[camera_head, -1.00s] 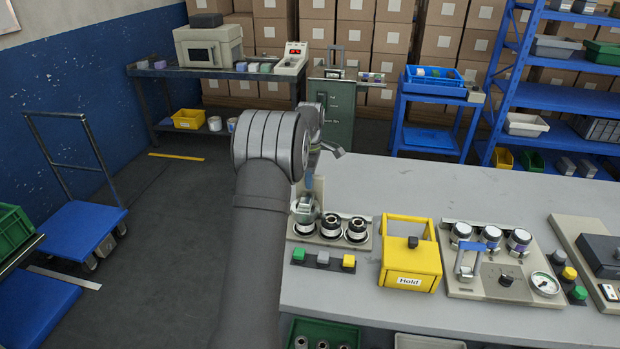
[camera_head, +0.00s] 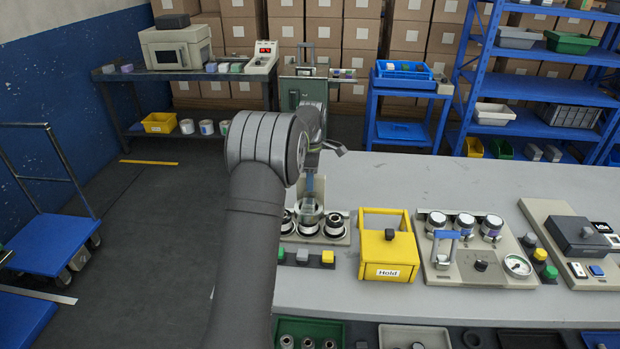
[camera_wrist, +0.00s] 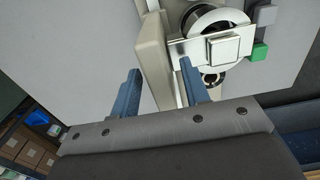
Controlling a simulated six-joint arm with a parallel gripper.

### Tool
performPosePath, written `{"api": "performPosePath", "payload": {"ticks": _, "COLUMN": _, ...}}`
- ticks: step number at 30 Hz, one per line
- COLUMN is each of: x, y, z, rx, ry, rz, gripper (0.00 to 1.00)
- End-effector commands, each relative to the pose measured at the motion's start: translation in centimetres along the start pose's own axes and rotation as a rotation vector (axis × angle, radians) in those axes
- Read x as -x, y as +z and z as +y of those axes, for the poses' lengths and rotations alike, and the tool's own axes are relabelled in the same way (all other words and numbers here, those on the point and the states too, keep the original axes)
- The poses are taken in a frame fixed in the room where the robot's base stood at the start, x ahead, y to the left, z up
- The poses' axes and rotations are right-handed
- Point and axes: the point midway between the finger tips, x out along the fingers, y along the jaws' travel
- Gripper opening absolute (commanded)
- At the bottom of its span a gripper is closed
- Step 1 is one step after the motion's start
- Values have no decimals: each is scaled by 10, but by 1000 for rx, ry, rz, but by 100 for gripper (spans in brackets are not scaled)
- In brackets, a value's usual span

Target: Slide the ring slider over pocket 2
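A beige station at the left end of the bench carries a row of dark-ringed pockets: left pocket (camera_head: 287,223), middle pocket (camera_head: 309,229) and right pocket (camera_head: 333,224). The grey ring slider (camera_head: 310,209) appears at the middle pocket, partly hidden by my gripper (camera_head: 311,188); exact alignment cannot be told. In the wrist view, a metal plate with a square knob (camera_wrist: 222,48), apparently part of the slider, lies across a round pocket. My gripper (camera_wrist: 160,68) has its blue fingers apart, with the station's beige edge visible between them. The right fingertip is close to the plate's left end; contact is unclear.
Green, grey and yellow buttons (camera_head: 302,256) sit in front of the station. A yellow "Hold" box (camera_head: 389,268) stands just to its right. Farther right is a panel with jars and a gauge (camera_head: 517,266). The bench behind (camera_head: 430,180) is clear.

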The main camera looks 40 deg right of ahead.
Motion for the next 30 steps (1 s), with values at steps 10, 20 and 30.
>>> {"api": "performPosePath", "payload": {"ticks": 10, "x": 7, "y": 0, "z": 0, "rx": 0, "ry": 2, "rz": 0, "gripper": 42}}
{"api": "performPosePath", "payload": {"ticks": 20, "x": 77, "y": 0, "z": 1, "rx": 0, "ry": 5, "rz": 0, "gripper": 42}}
{"api": "performPosePath", "payload": {"ticks": 30, "x": 151, "y": 0, "z": 0, "rx": 0, "ry": 3, "rz": 0, "gripper": 42}}
